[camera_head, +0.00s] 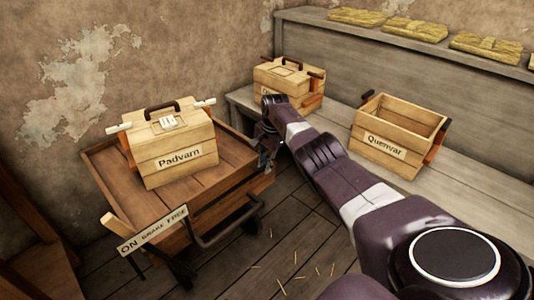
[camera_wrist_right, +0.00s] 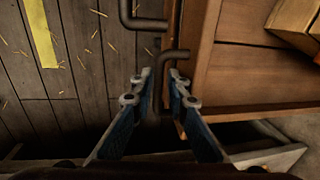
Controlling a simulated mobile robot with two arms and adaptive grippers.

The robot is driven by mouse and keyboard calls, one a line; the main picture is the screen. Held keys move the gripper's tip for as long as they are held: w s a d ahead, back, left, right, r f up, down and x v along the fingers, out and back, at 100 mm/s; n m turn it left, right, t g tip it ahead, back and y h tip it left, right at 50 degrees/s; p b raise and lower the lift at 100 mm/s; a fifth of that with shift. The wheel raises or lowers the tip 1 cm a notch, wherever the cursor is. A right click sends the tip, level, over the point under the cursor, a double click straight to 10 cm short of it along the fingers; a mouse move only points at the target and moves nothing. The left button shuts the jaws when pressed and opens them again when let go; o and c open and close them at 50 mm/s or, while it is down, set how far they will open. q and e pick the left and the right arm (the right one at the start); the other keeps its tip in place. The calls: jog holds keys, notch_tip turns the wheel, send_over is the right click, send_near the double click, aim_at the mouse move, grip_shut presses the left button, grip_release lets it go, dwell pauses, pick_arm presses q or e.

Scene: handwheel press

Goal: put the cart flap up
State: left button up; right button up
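The brown wooden cart (camera_head: 235,157) stands left of centre in the head view, with a pale crate labelled Padvarn (camera_head: 180,160) on it. A reddish-brown board (camera_head: 232,198) of the cart faces the front right, with a dark bent handle (camera_head: 228,232) below it; I cannot clearly tell the flap's angle. My right gripper (camera_head: 268,145) is at the cart's right end. In the right wrist view its fingers (camera_wrist_right: 161,75) are a little apart, on either side of a dark bent rod (camera_wrist_right: 173,54) beside the cart's board (camera_wrist_right: 204,65). Contact is unclear. My left gripper is out of view.
A sign reading ON BRAKE FREE (camera_head: 152,231) with a wooden lever is at the cart's front left. A grey bench (camera_head: 335,117) behind holds a closed crate (camera_head: 275,76) and an open Quenvar crate (camera_head: 391,140). Straw-strewn floor (camera_head: 290,240) is free in front.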

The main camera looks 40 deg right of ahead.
notch_tip(320, 180, up, 11)
jog(key=s, duration=0.2)
jog(key=shift+r, duration=0.15)
jog(key=shift+w+d, duration=0.1)
dwell(0.5)
